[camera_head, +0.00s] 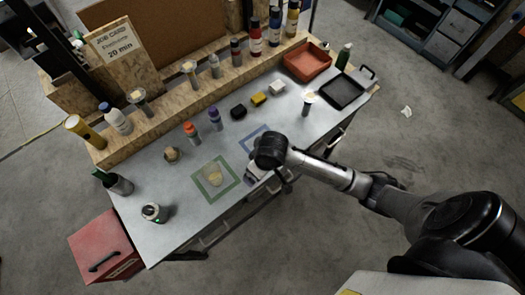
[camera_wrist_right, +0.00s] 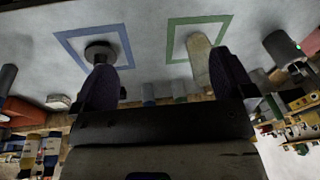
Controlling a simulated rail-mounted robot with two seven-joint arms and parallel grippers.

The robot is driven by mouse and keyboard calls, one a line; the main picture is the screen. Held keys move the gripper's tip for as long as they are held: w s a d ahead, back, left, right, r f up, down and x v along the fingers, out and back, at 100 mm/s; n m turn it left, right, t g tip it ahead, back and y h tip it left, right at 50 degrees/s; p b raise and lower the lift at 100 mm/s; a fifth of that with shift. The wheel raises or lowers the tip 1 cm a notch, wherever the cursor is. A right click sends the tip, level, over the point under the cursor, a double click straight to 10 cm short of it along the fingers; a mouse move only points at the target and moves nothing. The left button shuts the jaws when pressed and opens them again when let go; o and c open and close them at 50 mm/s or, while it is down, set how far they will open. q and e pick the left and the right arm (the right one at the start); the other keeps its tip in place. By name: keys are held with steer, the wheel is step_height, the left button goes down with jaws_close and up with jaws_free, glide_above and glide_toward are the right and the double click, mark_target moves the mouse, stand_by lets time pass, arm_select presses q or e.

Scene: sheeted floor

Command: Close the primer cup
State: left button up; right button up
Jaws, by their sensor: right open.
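The primer cup appears to be the pale, translucent cup (camera_head: 213,174) with yellowish contents, standing inside the green square outline on the grey tabletop. It also shows in the right wrist view (camera_wrist_right: 198,58), near the right finger. A dark round piece (camera_wrist_right: 100,50), perhaps its lid, sits inside the blue square outline. In the head view that piece is hidden by my right arm's end. My right gripper (camera_wrist_right: 165,82) is open, with its fingers spread wide and nothing visible between them. In the head view it hangs at the table's front edge beside the blue square (camera_head: 253,131).
Bottles with orange (camera_head: 191,133) and purple (camera_head: 214,118) caps stand behind the squares. A round device (camera_head: 153,212) and a dark green bottle (camera_head: 118,183) stand at left. A red tray (camera_head: 307,61) and black tray (camera_head: 343,91) lie at the far right.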

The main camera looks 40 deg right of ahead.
arm_select(q)
step_height(320, 180, down, 12)
steer(key=b, duration=0.9)
steer(key=shift+a+r, duration=0.15)
steer(key=shift+r, duration=0.1)
arm_select(e)
steer(key=w+d+f+m+g+h, duration=0.1)
steer(key=w+d+m, duration=0.4)
steer(key=w+d, duration=0.7)
steer(key=shift+w+d+f+g+h, duration=0.2)
steer(key=shift+w+d+g+h, duration=0.15)
steer(key=shift+w, duration=0.3)
steer(key=shift+a+f, duration=0.1)
steer(key=shift+f, duration=0.05)
step_height(320, 180, down, 7)
steer(key=shift+f+b, duration=0.15)
steer(key=shift+b, duration=0.55)
steer(key=shift+f, duration=0.45)
arm_select(q)
steer(key=shift+f, duration=0.6)
arm_select(e)
steer(key=shift+f, duration=0.1)
